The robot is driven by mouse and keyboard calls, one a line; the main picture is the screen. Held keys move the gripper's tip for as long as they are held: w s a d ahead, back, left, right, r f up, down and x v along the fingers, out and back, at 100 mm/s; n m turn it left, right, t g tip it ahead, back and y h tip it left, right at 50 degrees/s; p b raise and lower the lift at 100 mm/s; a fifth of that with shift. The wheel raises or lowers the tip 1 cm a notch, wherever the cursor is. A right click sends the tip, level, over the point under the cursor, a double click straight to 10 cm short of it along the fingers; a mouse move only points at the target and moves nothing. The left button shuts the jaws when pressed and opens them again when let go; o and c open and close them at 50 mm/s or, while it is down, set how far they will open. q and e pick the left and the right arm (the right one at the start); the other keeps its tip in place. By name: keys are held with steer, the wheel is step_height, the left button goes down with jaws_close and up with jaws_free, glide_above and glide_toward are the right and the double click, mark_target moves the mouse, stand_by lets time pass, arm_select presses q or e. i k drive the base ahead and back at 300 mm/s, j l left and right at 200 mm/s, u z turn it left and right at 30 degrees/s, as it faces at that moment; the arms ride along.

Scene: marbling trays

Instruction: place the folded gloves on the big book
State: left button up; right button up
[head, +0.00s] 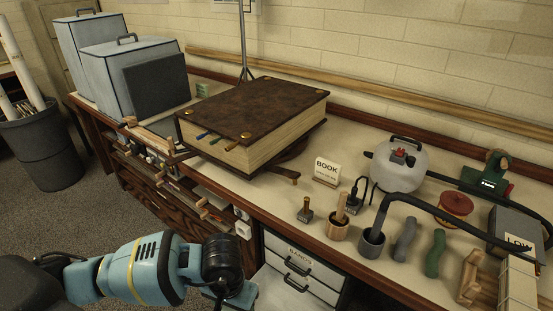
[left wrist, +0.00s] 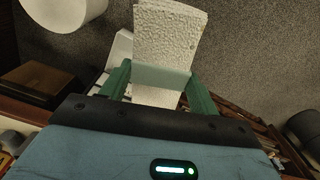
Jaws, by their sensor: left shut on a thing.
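The big book (head: 250,103) lies closed on a dark wooden stand on the bench, with a brown cover, brass corners and coloured ribbons at its front edge. My left arm comes in low at the left, in front of the bench. In the left wrist view, the green fingers of my left gripper (left wrist: 160,82) are shut on a white, bumpy-textured flat thing, seemingly the folded gloves (left wrist: 168,38). It sticks out past the fingertips over the floor, apart from the book. In the head view the fingertips are hard to make out. My right gripper is not in view.
Several tools and pots, a grey kettle-like vessel (head: 399,165) and a black hose crowd the bench's right. Grey cases (head: 130,75) stand at the left. A thin stand pole (head: 242,45) rises behind the book.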

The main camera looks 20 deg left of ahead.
mark_target(248, 112)
steer(key=j+z, duration=0.1)
steer(key=z, duration=0.25)
steer(key=j+z, duration=0.1)
steer(key=z, duration=0.2)
steer(key=j+z, duration=0.1)
steer(key=z, duration=0.25)
steer(key=j+z, duration=0.3)
steer(key=k+j+z, duration=0.15)
steer(key=j+z, duration=0.15)
steer(key=k+j+z, duration=0.2)
steer(key=j, duration=0.3)
steer(key=k+j+z, duration=0.2)
steer(key=j, duration=0.3)
steer(key=k+j+z, duration=0.15)
steer(key=k+j, duration=0.7)
steer(key=j, duration=0.15)
steer(key=k+j, duration=0.4)
steer(key=j, duration=0.25)
steer(key=z, duration=0.05)
